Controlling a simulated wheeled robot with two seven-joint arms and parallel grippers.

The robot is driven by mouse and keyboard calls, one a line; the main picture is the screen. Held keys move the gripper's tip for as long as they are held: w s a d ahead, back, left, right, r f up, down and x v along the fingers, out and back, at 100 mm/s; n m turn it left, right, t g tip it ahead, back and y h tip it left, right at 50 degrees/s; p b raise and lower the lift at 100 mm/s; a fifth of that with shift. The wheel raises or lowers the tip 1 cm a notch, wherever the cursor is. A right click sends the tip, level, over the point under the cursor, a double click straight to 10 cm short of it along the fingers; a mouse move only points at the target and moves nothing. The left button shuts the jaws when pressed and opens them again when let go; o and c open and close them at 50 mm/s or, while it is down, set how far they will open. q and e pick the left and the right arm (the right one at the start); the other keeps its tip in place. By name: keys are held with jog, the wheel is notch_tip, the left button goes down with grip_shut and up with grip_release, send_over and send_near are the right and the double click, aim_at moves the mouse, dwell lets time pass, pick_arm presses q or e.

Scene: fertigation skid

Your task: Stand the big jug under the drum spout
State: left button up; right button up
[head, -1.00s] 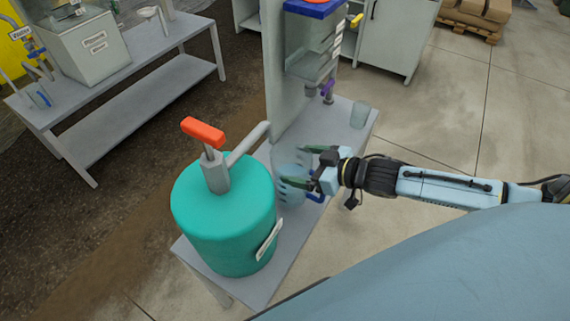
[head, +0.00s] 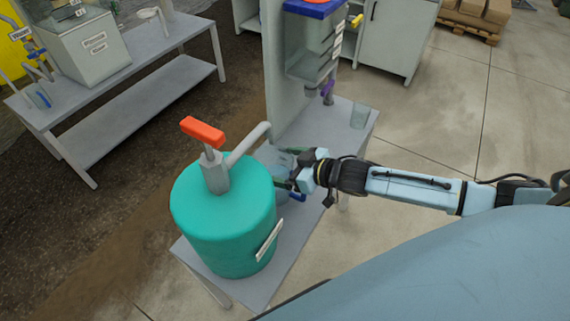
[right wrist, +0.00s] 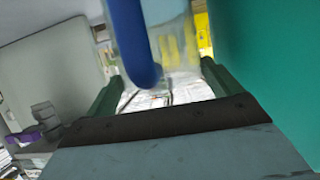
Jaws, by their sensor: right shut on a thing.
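The teal drum (head: 222,222) stands on the grey bench, with an orange-handled spout (head: 247,144) reaching up and to the right from its top. My right gripper (head: 287,182) is beside the drum's right side, shut on the big jug (head: 273,156), which is clear with a blue handle. The jug is close to the drum and below the spout's end; the drum and gripper hide much of it. In the right wrist view, the jug (right wrist: 176,40) and its blue handle (right wrist: 134,42) show between the fingers. I cannot tell whether its base touches the bench. My left gripper is not in view.
A clear beaker (head: 359,115) stands on the bench's far right part, near a purple tap (head: 327,90) on the dispenser column. The drum's teal wall (right wrist: 270,60) is close on the right in the right wrist view. The bench (head: 303,222) is clear in front.

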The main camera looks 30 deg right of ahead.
jog(key=shift+r, duration=0.1)
jog(key=o, duration=1.8)
jog(key=shift+f, duration=0.2)
jog(key=shift+r, duration=0.15)
jog(key=p+v, duration=0.1)
jog(key=v, duration=1.1)
jog(key=shift+s, duration=0.1)
